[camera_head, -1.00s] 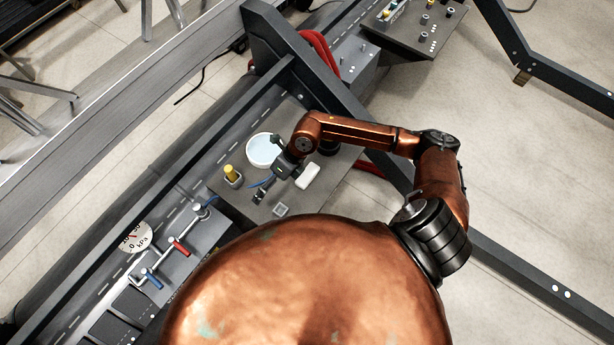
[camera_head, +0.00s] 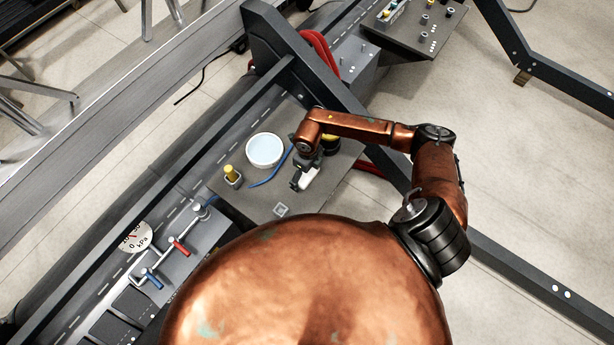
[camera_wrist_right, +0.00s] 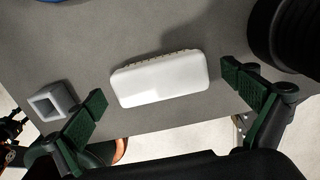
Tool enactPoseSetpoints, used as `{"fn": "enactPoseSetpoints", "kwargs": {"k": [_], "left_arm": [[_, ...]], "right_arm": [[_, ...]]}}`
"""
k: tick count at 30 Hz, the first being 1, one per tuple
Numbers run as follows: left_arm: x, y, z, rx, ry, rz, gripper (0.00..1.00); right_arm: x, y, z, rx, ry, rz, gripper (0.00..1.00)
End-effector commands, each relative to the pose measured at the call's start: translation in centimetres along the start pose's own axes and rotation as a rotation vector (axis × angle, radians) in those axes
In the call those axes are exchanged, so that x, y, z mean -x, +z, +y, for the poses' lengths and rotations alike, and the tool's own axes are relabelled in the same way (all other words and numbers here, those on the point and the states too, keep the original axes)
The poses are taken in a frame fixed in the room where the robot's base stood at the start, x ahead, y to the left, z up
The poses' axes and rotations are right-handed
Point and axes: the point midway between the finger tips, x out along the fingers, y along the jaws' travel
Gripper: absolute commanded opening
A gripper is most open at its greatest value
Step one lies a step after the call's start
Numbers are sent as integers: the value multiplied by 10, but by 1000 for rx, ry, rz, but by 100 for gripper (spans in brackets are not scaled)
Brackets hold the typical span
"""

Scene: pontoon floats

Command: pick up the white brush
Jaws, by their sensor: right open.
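The white brush (camera_wrist_right: 160,80) lies on the grey table, back up, with a row of bristles showing along its far edge in the right wrist view. In the head view the white brush (camera_head: 309,178) is partly hidden by my right gripper (camera_head: 300,180). In the right wrist view my right gripper (camera_wrist_right: 165,108) is open, with one green-padded finger left of the brush and one right of it. Both fingers are apart from the brush, and nothing is held. My left gripper is not in view.
On the grey table (camera_head: 255,205) are a white round dish (camera_head: 263,151), a blue bent tool (camera_head: 270,172), a yellow-topped piece (camera_head: 231,173) and a small square grey holder (camera_wrist_right: 53,102). A black round object (camera_wrist_right: 288,38) stands close to the right finger. A dark frame beam (camera_head: 345,125) crosses behind.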

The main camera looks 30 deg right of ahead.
Motion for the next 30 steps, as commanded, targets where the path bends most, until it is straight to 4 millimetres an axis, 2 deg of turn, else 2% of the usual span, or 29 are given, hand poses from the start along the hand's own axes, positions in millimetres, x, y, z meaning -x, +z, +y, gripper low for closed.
{"fn": "enactPoseSetpoints", "kwargs": {"k": [7,27,30], "left_arm": [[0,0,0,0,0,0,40],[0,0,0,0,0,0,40],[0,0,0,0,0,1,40]], "right_arm": [[-3,0,0,1,0,-1,99],[-3,0,0,0,0,-1,53],[-2,0,0,0,0,-1,50]]}}
